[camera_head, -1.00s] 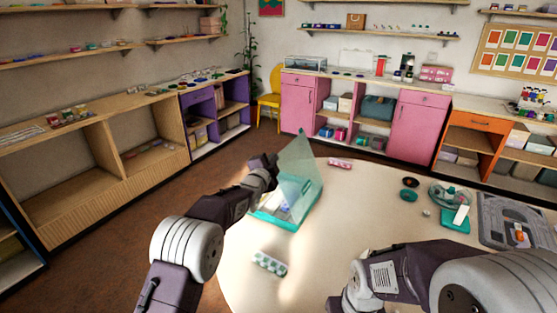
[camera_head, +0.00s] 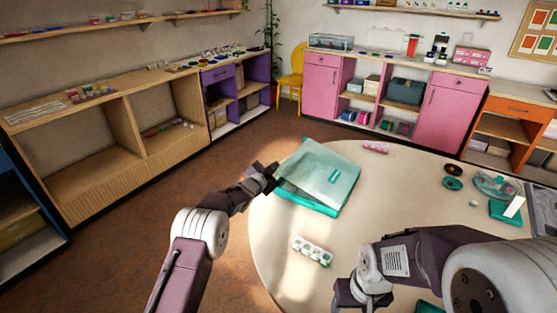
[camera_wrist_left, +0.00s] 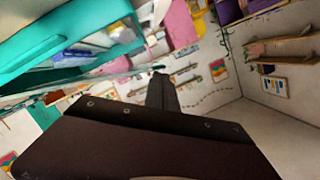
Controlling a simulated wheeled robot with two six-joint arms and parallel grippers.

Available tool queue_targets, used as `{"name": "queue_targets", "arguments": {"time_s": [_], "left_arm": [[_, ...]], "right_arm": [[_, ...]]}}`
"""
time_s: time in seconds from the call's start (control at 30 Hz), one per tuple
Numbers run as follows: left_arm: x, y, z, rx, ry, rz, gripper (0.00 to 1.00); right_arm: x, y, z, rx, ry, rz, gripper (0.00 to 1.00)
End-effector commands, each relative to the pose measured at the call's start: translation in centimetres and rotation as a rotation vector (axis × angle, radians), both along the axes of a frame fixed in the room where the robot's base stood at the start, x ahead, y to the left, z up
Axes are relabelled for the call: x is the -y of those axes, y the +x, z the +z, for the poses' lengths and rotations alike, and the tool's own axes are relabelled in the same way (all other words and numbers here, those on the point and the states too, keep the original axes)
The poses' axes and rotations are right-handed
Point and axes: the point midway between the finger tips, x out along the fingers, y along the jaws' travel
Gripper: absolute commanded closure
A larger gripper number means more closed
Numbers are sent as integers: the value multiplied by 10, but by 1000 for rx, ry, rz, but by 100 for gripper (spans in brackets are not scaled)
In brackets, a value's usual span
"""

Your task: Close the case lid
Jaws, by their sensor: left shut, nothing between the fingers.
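The teal case (camera_head: 306,202) stands on the round table, at its left side. Its clear greenish lid (camera_head: 322,165) leans low over the case, nearly down, with a gap at the front left; a small teal label shows on it. My left gripper (camera_head: 268,172) is shut and empty, at the lid's left edge; I cannot tell if it touches. The left wrist view shows the teal case rim (camera_wrist_left: 100,62) at upper left, and the gripper finger (camera_wrist_left: 160,92) apart from it. My right gripper (camera_head: 362,296) is low in the head view, its fingers not clear.
A pale bead box with green marks (camera_head: 312,251) lies in front of the case. Dark and teal round pieces (camera_head: 453,176) and a clear tray (camera_head: 493,184) are at the right. The table (camera_head: 400,195) is clear between.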

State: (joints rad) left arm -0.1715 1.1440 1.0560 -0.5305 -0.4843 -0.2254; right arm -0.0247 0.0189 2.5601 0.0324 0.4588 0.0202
Motion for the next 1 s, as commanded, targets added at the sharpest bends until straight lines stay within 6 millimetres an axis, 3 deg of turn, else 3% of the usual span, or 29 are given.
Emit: {"name": "queue_targets", "arguments": {"time_s": [0.1, 0.33, 1.0], "left_arm": [[-4, 2, -20, 0, -1, 0, 100], [-6, 4, -36, 2, -1, 1, 100], [-6, 5, -33, 3, -1, 0, 100]], "right_arm": [[0, 0, -11, 0, 0, 0, 39], [0, 0, -19, 0, 0, 0, 39], [0, 0, -16, 0, 0, 0, 39]]}}
